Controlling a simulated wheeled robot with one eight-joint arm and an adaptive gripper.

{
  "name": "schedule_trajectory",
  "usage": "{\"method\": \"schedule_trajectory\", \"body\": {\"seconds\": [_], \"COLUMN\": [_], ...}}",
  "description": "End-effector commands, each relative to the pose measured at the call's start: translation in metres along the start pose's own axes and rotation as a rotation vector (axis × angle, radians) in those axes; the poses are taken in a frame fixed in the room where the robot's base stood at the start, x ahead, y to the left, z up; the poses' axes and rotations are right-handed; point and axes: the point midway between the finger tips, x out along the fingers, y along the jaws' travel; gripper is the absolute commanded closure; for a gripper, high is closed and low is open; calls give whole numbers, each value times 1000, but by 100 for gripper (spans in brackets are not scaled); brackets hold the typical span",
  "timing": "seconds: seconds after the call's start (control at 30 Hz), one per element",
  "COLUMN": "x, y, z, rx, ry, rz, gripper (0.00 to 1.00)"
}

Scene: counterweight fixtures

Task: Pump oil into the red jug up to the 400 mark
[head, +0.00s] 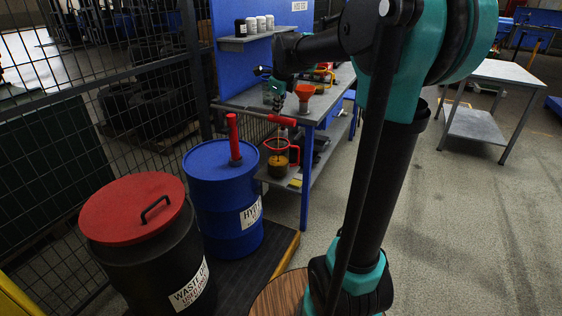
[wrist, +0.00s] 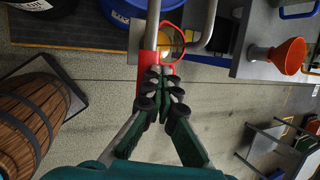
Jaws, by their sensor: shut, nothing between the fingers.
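In the wrist view, the jug's red rim (wrist: 182,45) shows beyond the pump handle. The red pump column (head: 235,145) rises from the drum lid. A grey lever runs right from it to a red grip (head: 283,120), also in the wrist view (wrist: 142,92). My gripper (head: 281,106) is shut and empty, its fingertips (wrist: 160,71) right over or against the grip; contact is unclear.
An orange funnel (head: 304,92) is on the workbench right of the pump. A black waste drum with a red lid (head: 135,205) stands front left. A wooden barrel (wrist: 28,120) is close to my base. The floor to the right is open, with a grey table (head: 500,72) farther back.

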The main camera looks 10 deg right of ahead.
Motion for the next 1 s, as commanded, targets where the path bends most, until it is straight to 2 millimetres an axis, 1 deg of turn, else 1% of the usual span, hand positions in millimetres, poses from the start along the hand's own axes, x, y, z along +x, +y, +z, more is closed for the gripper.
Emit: {"method": "schedule_trajectory", "body": {"seconds": [0.17, 0.27, 0.37, 0.6, 0.7, 0.83, 1.0], "x": [8, 5, -9, -58, -77, -91, -93], "y": [3, 2, -3, -20, -26, -31, -32], "z": [-2, -2, 3, 19, 25, 30, 30], "rx": [0, 0, 0, 0, 0, 0, 0], "ry": [0, 0, 0, 0, 0, 0, 0], "rz": [0, 0, 0, 0, 0, 0, 0], "gripper": [100, 100, 100, 100, 100, 100, 100]}}
